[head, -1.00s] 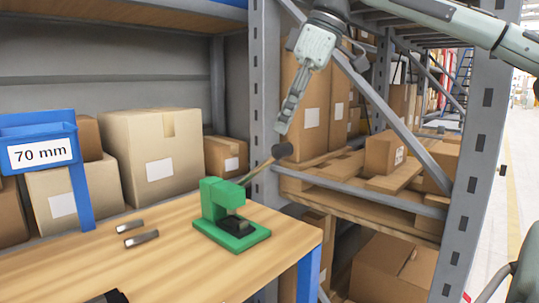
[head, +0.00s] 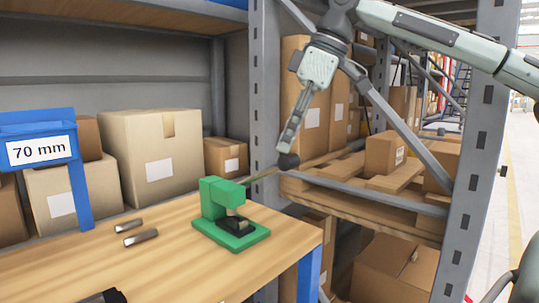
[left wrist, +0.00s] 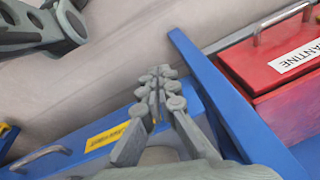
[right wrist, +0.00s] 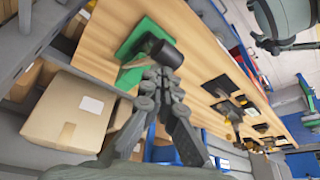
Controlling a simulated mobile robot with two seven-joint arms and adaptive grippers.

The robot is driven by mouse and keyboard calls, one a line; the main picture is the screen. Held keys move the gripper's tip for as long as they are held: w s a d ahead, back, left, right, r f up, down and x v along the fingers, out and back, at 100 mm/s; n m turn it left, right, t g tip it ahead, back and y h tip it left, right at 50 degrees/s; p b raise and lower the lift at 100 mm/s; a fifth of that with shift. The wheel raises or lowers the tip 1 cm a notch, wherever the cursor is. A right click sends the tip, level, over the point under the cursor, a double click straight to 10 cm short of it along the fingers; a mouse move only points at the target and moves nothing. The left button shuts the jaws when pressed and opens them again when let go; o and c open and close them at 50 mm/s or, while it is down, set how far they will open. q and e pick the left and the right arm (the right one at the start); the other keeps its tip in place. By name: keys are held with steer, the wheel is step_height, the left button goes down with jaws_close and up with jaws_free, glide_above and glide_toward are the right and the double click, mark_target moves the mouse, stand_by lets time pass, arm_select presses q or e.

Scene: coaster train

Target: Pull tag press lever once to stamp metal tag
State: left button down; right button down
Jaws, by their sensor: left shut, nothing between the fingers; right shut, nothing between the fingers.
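The green tag press (head: 222,215) stands on the wooden bench near its right end. Its lever ends in a black knob (head: 288,161) and now lies nearly level, pointing right. My right gripper (head: 284,147) is shut and empty, its fingertips at the knob from above, seemingly touching it. In the right wrist view the knob (right wrist: 166,53) is just beyond the shut fingertips (right wrist: 160,78). Two small metal pieces (head: 134,232) lie on the bench left of the press. Whether a tag sits in the press cannot be told. My left gripper (left wrist: 157,78) is shut and empty, away from the bench top.
A grey rack post (head: 265,80) and shelves with cardboard boxes (head: 152,155) stand behind the bench. A red box (left wrist: 275,60) shows in the left wrist view. The bench front (head: 160,275) is mostly clear.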

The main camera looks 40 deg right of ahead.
mark_target(294, 159)
steer(key=shift+s+f, duration=0.15)
steer(key=shift+f, duration=0.7)
steer(key=shift+f+b, duration=0.1)
steer(key=shift+b, duration=0.2)
steer(key=shift+s+f+b, duration=0.25)
steer(key=shift+f+b, duration=0.05)
steer(key=shift+f, duration=0.3)
steer(key=shift+s+f+b, duration=0.25)
steer(key=shift+f+b, duration=0.05)
steer(key=shift+f, duration=0.45)
steer(key=p+v, duration=0.1)
steer(key=p, duration=0.2)
steer(key=shift+s+r, duration=0.15)
steer(key=shift+r, duration=0.2)
steer(key=shift+r+p, duration=0.3)
steer(key=shift+r, duration=0.75)
step_height(294, 159, up, 8)
